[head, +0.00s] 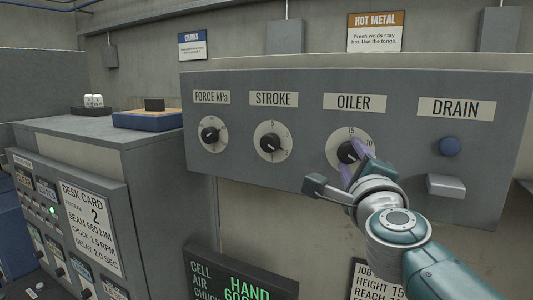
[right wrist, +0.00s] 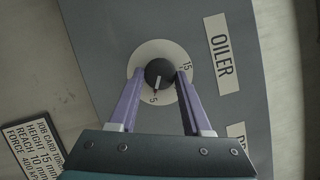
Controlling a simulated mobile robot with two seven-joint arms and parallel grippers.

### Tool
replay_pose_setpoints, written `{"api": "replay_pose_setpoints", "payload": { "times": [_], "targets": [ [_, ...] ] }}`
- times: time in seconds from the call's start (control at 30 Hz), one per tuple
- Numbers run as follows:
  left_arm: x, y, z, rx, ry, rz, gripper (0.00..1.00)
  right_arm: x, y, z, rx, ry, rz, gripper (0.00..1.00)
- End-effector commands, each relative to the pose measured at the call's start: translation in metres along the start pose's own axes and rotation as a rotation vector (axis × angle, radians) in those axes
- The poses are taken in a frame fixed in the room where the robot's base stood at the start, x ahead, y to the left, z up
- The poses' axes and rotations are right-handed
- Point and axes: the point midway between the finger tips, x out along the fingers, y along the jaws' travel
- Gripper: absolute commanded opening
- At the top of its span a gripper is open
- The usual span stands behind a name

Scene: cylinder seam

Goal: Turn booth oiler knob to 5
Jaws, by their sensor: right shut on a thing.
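The oiler knob (head: 347,152) is a black knob on a pale round dial under the OILER label (head: 354,103). In the right wrist view the knob (right wrist: 159,71) sits between the two purple fingers of my right gripper (right wrist: 160,74), which is shut on it. Its white pointer points down in that view, close to the mark 5 (right wrist: 153,99). The mark 15 (right wrist: 187,66) shows at the right of the dial; the 10 is hidden there. In the head view my right gripper (head: 355,158) covers the dial's lower right. My left gripper is not in view.
The force knob (head: 209,135) and stroke knob (head: 270,143) are to the left on the same grey panel. A desk cabinet (head: 150,150) stands at the left.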

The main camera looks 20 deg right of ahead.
Motion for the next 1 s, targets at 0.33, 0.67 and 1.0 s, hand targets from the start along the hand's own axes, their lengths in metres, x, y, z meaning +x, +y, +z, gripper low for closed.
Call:
{"api": "replay_pose_setpoints", "payload": {
  "times": [0.33, 0.67, 1.0],
  "targets": [
    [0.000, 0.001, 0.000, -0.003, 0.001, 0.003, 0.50, 0.000, 0.000, 0.000, 0.001, -0.001, 0.000, 0.73],
    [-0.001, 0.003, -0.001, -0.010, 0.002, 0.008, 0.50, -0.002, 0.000, 0.000, 0.001, 0.000, 0.000, 0.79],
    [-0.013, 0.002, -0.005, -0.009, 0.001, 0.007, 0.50, -0.057, 0.000, 0.000, 0.001, 0.000, 0.004, 0.79]
  ]
}}
